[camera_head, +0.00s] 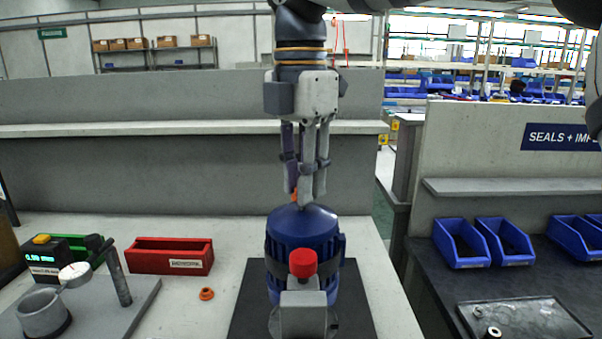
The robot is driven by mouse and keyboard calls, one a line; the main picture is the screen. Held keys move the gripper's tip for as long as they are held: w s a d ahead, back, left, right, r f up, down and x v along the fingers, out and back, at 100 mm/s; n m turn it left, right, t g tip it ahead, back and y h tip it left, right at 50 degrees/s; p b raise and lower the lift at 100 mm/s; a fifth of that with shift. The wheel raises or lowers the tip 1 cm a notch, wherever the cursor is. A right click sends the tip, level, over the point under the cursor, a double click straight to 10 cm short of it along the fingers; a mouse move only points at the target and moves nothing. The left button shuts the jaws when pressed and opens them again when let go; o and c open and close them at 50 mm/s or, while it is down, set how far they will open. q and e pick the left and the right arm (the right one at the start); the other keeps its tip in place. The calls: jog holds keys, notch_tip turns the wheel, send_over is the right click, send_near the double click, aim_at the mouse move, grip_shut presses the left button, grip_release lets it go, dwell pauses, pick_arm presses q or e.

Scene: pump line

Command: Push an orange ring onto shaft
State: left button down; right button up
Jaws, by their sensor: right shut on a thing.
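My right gripper (306,192) comes down from the top centre, its fingers pointing down over the blue motor-like pump housing (306,222). It is shut on an orange ring (294,196), of which only a small patch shows between and behind the fingers. The fingertips are just above the top of the housing. The shaft is hidden by the fingers, so I cannot tell whether the ring touches it. My left gripper is not in view.
A red cap (302,263) on a grey block stands in front of the housing. To the left are a red bin (171,257) and a gauge stand (121,279). A right-hand bench holds blue bins (460,243) and a metal tray (526,321).

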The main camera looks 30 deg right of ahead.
jog(key=shift+f, duration=0.85)
dwell(0.5)
jog(key=o, duration=0.7)
jog(key=shift+o, duration=0.8)
jog(key=shift+o, duration=0.6)
jog(key=shift+r, duration=0.15)
jog(key=shift+r, duration=4.25)
